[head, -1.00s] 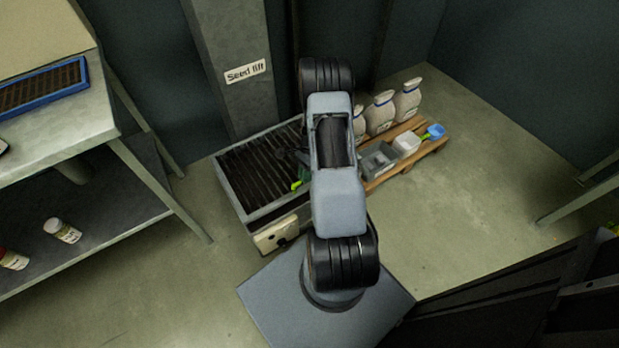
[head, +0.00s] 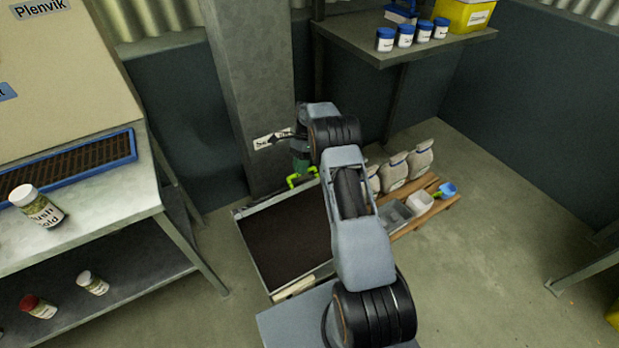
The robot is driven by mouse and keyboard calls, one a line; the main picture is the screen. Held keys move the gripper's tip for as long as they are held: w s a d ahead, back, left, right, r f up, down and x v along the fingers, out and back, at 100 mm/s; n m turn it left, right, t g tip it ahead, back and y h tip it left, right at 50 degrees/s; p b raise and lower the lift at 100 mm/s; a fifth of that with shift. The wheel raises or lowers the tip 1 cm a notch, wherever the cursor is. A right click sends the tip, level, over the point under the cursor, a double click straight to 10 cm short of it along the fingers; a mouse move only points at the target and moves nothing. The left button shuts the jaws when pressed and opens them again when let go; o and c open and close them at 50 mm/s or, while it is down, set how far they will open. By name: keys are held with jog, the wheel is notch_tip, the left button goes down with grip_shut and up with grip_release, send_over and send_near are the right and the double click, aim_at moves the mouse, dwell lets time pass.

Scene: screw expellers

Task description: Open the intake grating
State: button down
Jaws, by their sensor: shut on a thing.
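The intake box (head: 244,250) is a low grey metal box on the floor in front of the seed lift column. Its top shows a dark brown opening with no slats across it. My gripper (head: 302,180), with bright green fingers, is at the back edge of the box, near the foot of the column. It is shut on the intake grating, which I can barely make out; it seems to be swung up at the back and seen nearly edge-on. My arm hides the right side of the box and part of the gripper.
The grey seed lift column (head: 255,85) stands right behind the box. A metal bench (head: 180,215) stands at left. A wall shelf (head: 400,48) hangs at back right.

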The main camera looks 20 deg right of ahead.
jog(key=shift+w+a+f, duration=0.1)
jog(key=shift+w+a, duration=0.05)
jog(key=shift+w, duration=0.45)
jog(key=shift+w+a+f, duration=0.1)
jog(key=shift+w+a, duration=0.05)
jog(key=shift+w, duration=0.4)
jog(key=c, duration=1.3)
grip_release()
jog(key=shift+w+f, duration=0.15)
jog(key=shift+w, duration=0.05)
jog(key=shift+o, duration=1)
jog(key=shift+d+r, duration=0.1)
jog(key=shift+r, duration=0.2)
jog(key=p+v, duration=0.1)
jog(key=v, duration=0.6)
jog(key=shift+d+r, duration=0.1)
jog(key=shift+r, duration=0.05)
